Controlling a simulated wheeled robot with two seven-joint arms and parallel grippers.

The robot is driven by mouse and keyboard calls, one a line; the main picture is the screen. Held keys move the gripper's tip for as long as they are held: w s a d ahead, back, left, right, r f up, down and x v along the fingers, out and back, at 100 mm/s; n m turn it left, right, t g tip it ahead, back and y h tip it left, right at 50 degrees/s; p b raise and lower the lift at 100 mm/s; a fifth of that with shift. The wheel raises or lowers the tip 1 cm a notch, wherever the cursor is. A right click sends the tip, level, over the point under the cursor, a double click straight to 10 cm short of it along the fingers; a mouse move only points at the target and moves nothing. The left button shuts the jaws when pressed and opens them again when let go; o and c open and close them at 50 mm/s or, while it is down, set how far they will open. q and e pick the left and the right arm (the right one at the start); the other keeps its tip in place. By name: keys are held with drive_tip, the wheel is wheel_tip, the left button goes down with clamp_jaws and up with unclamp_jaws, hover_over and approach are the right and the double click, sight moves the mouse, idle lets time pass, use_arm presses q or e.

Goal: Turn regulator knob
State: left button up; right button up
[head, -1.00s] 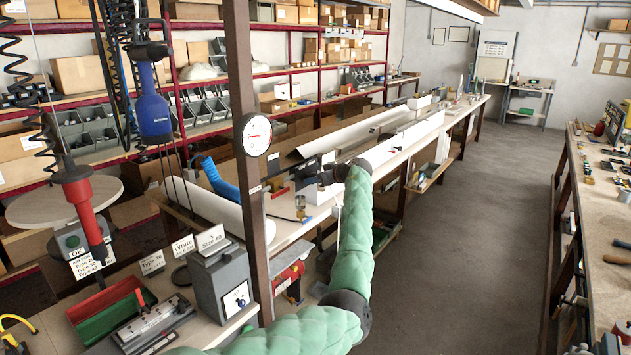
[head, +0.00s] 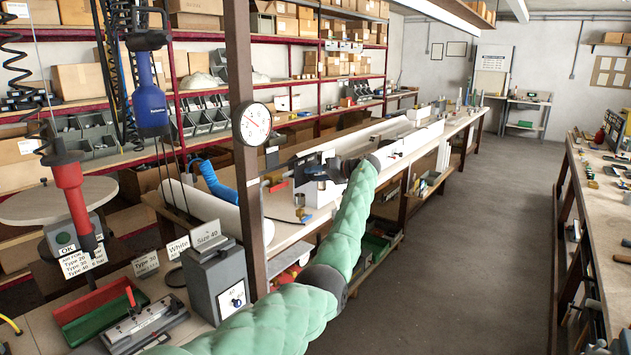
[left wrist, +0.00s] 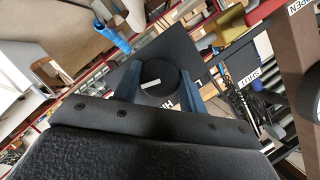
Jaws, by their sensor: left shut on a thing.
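The regulator knob (left wrist: 153,76) is a round black knob with a short white mark on its face, seen in the left wrist view. My left gripper (left wrist: 157,90) has its two blue-grey fingers on either side of the knob and is shut on it. The white mark lies nearly level, slightly tilted, in that view. In the head view, my green-sleeved left arm reaches to the far bench, and the knob is hard to make out there. A round white pressure gauge (head: 252,123) with a red needle is on the brown post; its needle is slanted. My right gripper is not in view.
The brown post (head: 247,200) stands left of my arm. A red-handled brass valve (head: 275,182) and a blue hose (head: 217,182) are near the gripper. The aisle floor (head: 460,250) is clear.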

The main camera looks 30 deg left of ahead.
use_arm(q)
drive_tip(key=shift+m+g+y+b, duration=0.3)
drive_tip(key=shift+m+b, duration=0.15)
drive_tip(key=shift+m, duration=0.45)
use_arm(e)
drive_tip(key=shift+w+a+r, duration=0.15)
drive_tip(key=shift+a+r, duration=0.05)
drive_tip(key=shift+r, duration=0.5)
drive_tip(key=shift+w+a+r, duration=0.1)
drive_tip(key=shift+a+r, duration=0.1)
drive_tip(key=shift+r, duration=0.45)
use_arm(q)
drive_tip(key=shift+r, duration=0.1)
drive_tip(key=o, duration=0.9)
drive_tip(key=shift+w, duration=0.1)
drive_tip(key=shift+o, duration=0.2)
drive_tip(key=shift+d, duration=0.1)
drive_tip(key=shift+d, duration=0.25)
drive_tip(key=b+v, duration=0.3)
drive_tip(key=v, duration=0.4)
drive_tip(key=shift+w, duration=0.2)
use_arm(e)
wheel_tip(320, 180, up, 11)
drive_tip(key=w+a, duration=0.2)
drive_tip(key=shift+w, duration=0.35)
